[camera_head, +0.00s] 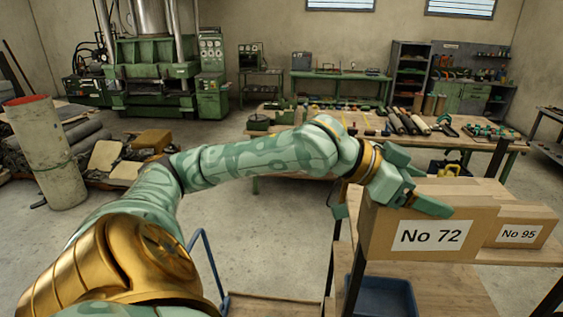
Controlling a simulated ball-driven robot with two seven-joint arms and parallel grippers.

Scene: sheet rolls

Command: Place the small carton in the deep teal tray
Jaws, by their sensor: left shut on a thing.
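A cardboard carton labelled "No 72" (380,240) stands on the upper level of a shelf rack at the right. A smaller carton labelled "No 95" (540,222) stands right beside it. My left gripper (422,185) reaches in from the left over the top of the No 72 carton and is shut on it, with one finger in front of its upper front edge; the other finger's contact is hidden. A dark blue tray (385,297) shows partly on the level below; it may be the deep teal tray. My right gripper is not in view.
The rack's dark posts (352,285) and upper shelf edge frame the lower level. A workbench (480,143) with rolls and tools stands behind. A blue cart handle (209,265) rises at the lower middle. Open floor (275,225) lies beneath my left arm.

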